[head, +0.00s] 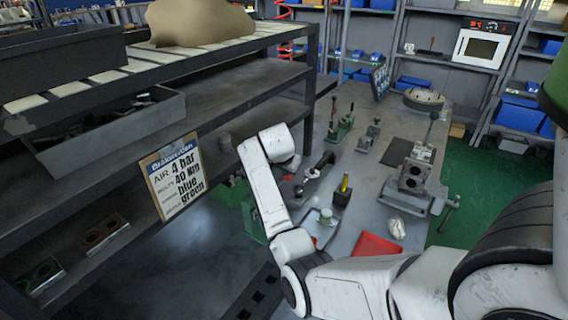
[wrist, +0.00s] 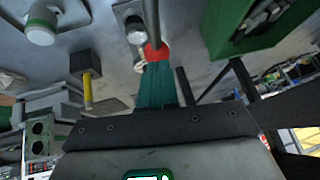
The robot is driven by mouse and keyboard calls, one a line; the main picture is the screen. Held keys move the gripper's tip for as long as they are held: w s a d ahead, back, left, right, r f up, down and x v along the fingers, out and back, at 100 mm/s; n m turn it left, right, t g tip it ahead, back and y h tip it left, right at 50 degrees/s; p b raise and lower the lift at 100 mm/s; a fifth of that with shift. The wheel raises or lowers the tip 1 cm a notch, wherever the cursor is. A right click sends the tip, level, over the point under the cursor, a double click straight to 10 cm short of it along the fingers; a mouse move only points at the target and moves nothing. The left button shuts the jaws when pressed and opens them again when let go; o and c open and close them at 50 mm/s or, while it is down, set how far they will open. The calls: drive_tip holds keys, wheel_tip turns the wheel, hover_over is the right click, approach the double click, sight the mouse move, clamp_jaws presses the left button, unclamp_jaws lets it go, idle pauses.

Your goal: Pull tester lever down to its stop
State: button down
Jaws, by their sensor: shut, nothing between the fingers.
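The tester lever shows in the wrist view as a grey rod with a red ball knob (wrist: 157,53). Its rod runs up to the top edge, beside a grey plate with a round pale fitting (wrist: 136,34). My gripper (wrist: 157,66) has its teal fingers shut together, with nothing between them. The fingertips are right by the knob and overlap its lower edge in the picture; I cannot tell whether they touch. In the head view a small red spot (head: 287,178) beside my white wrist is probably the knob; the fingers are not clear there.
A vise holds a valve block (head: 412,178) to the right. A red sheet (head: 376,245) lies at the bench's near edge. A green bin (wrist: 255,25) is close on the right in the wrist view. Dark shelving (head: 230,75) stands left.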

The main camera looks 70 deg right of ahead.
drive_tip(key=shift+s+d+f+y, duration=0.1)
drive_tip(key=shift+d+f+y, duration=0.05)
drive_tip(key=shift+f+y, duration=0.3)
drive_tip(key=shift+d+f+y, duration=0.15)
drive_tip(key=shift+f+y, duration=0.1)
drive_tip(key=shift+f, duration=1.05)
drive_tip(key=shift+s+a+f+b, duration=0.1)
drive_tip(key=shift+a+f+b, duration=0.05)
drive_tip(key=shift+f+b, duration=0.25)
drive_tip(key=shift+s+f, duration=0.1)
drive_tip(key=shift+f, duration=0.1)
drive_tip(key=shift+r, duration=0.1)
drive_tip(key=shift+r+p, duration=0.3)
drive_tip(key=shift+p, duration=0.05)
wheel_tip(320, 180, up, 4)
drive_tip(key=p, duration=0.3)
wheel_tip(320, 180, up, 10)
drive_tip(key=b, duration=0.2)
hover_over(289, 178)
drive_tip(key=s+a, duration=0.1)
drive_tip(key=s, duration=0.1)
drive_tip(key=shift+a+r, duration=0.15)
drive_tip(key=shift+r, duration=0.05)
